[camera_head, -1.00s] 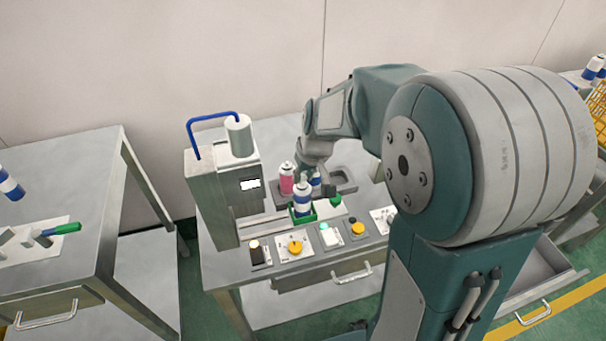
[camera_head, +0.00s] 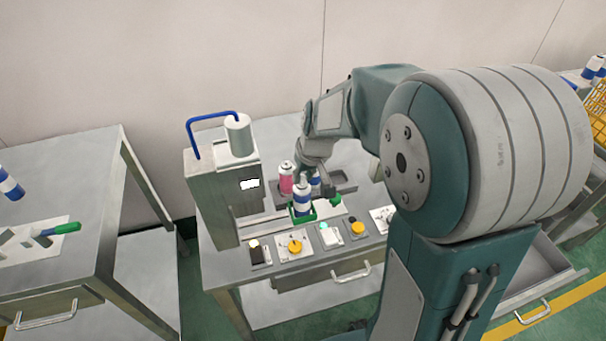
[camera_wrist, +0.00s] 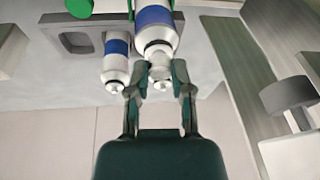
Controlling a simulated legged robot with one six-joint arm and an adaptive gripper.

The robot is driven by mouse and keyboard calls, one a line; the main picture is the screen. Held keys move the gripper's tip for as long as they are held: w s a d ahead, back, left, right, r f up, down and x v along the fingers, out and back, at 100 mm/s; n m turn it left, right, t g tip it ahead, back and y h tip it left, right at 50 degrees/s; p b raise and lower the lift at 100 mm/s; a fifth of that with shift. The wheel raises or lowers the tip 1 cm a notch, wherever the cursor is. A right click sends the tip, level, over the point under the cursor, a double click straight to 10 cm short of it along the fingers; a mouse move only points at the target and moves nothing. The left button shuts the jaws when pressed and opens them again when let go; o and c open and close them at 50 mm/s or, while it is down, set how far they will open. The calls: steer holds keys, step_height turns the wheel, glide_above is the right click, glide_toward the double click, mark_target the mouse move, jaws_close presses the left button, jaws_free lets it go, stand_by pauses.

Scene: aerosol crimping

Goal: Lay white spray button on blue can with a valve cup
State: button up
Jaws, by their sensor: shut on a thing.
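A blue and white can (camera_head: 302,204) stands upright in a green holder (camera_head: 327,208) in front of the press. It also shows in the wrist view (camera_wrist: 154,17), with its top facing my gripper. My gripper (camera_wrist: 160,77) is shut on the small white spray button (camera_wrist: 158,69). The button lines up with the can's top in the wrist view; whether it touches the valve cup I cannot tell. In the head view my gripper (camera_head: 312,176) is at the can's top, and the button is too small to make out clearly.
A pink can (camera_head: 286,180) and another blue can (camera_head: 315,186) stand close behind the held can; the second blue can is also beside it in the wrist view (camera_wrist: 117,62). The grey press (camera_head: 222,190) rises at left. Buttons and switches (camera_head: 295,246) line the table's front.

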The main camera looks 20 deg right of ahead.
steer(key=o, duration=0.7)
steer(key=shift+o, duration=0.2)
steer(key=shift+r, duration=0.15)
step_height(320, 180, up, 12)
stand_by(1.7)
